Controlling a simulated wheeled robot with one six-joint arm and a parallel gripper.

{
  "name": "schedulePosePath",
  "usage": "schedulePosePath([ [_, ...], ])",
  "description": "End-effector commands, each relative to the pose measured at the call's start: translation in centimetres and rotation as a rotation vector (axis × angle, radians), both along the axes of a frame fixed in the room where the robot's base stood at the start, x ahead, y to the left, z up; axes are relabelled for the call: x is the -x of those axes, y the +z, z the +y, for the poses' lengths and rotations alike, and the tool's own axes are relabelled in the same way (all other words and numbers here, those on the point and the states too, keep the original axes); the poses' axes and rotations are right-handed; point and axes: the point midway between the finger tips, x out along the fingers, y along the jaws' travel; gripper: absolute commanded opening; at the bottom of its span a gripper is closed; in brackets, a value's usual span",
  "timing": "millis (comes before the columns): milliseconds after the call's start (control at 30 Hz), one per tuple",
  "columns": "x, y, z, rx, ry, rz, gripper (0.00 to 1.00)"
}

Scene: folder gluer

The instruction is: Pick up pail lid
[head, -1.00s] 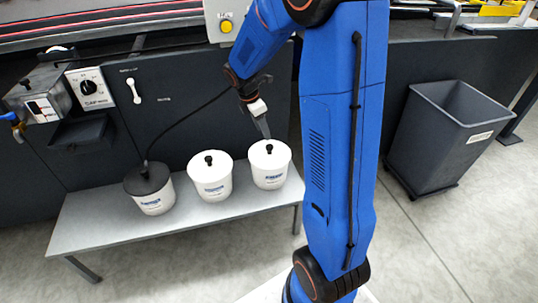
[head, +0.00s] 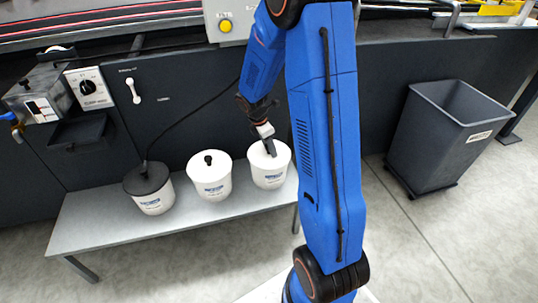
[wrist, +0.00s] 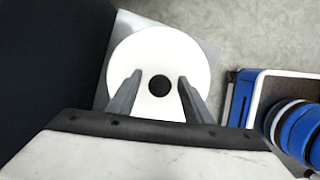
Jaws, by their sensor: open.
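Three white pails stand in a row on a low grey bench. The right pail (head: 271,178) has a white lid (head: 257,158) with a black knob, and my gripper (head: 271,150) is right over it. In the wrist view the white lid (wrist: 188,56) lies below my gripper (wrist: 158,84), with the black knob (wrist: 159,85) between the two open fingers. The fingers do not appear to touch the knob. The middle pail (head: 210,186) has a white lid (head: 208,160) with a black knob. The left pail (head: 152,200) has a dark lid (head: 146,178) with a cable running up from it.
The low bench (head: 110,222) has bare room in front of the pails. A dark machine panel (head: 180,115) rises close behind them. A control box with a dial (head: 90,87) is at the left. A large grey bin (head: 440,145) stands on the floor at the right.

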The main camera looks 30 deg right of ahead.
Motion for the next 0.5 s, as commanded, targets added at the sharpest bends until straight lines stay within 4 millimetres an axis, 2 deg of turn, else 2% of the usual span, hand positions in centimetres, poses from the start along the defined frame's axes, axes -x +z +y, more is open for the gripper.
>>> schedulePosePath([
  [200, -0.02, -0.08, -0.04, 0.0, 0.0, -0.001, 0.46],
  [233, -0.02, -0.08, -0.04, 0.0, 0.0, -0.001, 0.44],
  [400, -0.02, -0.07, -0.03, 0.0, 0.0, -0.001, 0.03],
  [500, -0.03, -0.06, -0.03, 0.0, 0.0, -0.001, 0.02],
])
